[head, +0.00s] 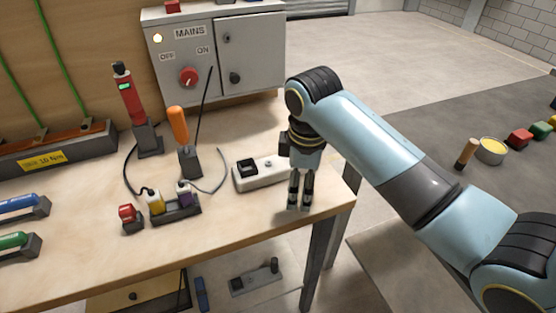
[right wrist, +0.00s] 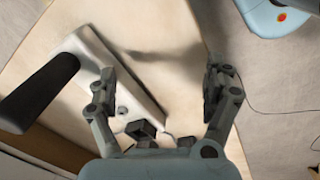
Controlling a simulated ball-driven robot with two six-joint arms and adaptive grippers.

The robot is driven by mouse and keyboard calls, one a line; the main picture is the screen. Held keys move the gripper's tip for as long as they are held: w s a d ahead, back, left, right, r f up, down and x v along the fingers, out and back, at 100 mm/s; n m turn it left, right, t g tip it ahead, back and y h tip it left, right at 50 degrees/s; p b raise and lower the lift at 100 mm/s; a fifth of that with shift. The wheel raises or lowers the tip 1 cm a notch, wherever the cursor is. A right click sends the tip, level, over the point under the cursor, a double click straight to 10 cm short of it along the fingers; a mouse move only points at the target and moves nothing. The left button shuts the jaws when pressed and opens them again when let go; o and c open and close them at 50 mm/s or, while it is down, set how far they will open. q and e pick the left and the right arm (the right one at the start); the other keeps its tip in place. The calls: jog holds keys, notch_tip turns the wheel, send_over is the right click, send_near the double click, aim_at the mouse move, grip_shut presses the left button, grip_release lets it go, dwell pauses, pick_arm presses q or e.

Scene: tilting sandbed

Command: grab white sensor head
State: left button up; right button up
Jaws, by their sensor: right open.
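A white oblong block (head: 272,176) lies on the workbench near its right end, with a black piece (head: 247,168) on its left part and a small round knob on top. It is the only white item on the bench that could be the sensor head. In the right wrist view the white block (right wrist: 127,88) lies left of the jaws, partly behind the left finger, and a thick black post (right wrist: 38,92) rises from its far side. My right gripper (head: 300,201) is open and empty, pointing down over the bench beside the block's right end. My left gripper is out of view.
A grey mains box (head: 216,60) stands at the back of the bench. Left of the block are an orange-handled tool (head: 178,127), a red tool (head: 130,98), a socket strip (head: 177,212) and cables. The bench's right edge is close to my right gripper.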

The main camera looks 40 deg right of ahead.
jog(key=w+r+n, duration=0.1)
jog(key=w+r, duration=0.1)
jog(key=w, duration=0.1)
jog(key=w+r+n+p, duration=0.1)
jog(key=w+r+n, duration=0.1)
jog(key=w+r, duration=0.1)
jog(key=w+r+n+g, duration=0.1)
jog(key=w+r+n, duration=0.1)
jog(key=w, duration=0.1)
jog(key=shift+d+r, duration=0.3)
jog(key=shift+w+n+y, duration=0.15)
jog(key=shift+n+y, duration=0.15)
send_over(278, 162)
notch_tip(278, 162, down, 5)
jog(key=shift+a+r, duration=0.1)
jog(key=shift+f, duration=2.8)
jog(key=c, duration=1.5)
jog(key=shift+o, duration=0.2)
jog(key=shift+r, duration=0.15)
